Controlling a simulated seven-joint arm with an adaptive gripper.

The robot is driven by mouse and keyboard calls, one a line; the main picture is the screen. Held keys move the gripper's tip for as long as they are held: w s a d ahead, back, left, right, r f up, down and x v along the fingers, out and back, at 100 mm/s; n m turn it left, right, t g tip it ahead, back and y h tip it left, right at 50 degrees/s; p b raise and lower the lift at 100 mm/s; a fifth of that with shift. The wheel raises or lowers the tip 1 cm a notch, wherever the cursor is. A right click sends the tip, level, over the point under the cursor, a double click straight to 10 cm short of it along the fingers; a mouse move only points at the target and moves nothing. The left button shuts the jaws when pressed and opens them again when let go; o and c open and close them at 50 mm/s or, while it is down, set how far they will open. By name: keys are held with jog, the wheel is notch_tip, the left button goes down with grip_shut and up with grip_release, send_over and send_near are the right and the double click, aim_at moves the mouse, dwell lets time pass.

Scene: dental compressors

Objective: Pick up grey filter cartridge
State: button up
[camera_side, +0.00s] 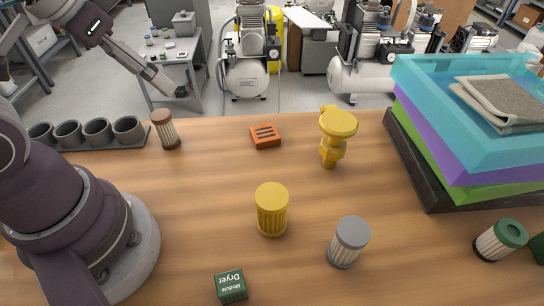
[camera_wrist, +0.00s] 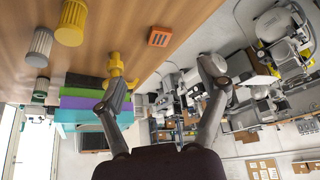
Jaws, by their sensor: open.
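The grey filter cartridge (camera_side: 349,243), a pleated pale cylinder with a grey cap, stands upright near the front of the wooden table, right of centre. In the wrist view it shows at the upper left (camera_wrist: 39,46). My gripper (camera_wrist: 165,76) is open, its two fingers spread with nothing between them. In the side view my gripper (camera_side: 170,86) is at the upper left, raised beyond the table's back edge and well apart from the cartridge.
A yellow cartridge (camera_side: 272,210) stands left of the grey one. A yellow fitting (camera_side: 333,150), orange block (camera_side: 265,136), brown-capped cartridge (camera_side: 166,130) and dark cup rack (camera_side: 85,140) sit farther back. Stacked trays (camera_side: 455,160), a green-capped cartridge (camera_side: 500,240) and a dryer box (camera_side: 232,286) also stand here.

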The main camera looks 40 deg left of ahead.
jog(key=m+g+h, duration=0.3)
jog(key=m+h, duration=0.1)
jog(key=m, duration=0.7)
send_near(351, 230)
jog(key=x, duration=1.1)
jog(key=shift+f, duration=0.1)
jog(key=shift+c, duration=0.4)
jog(key=c, duration=1.2)
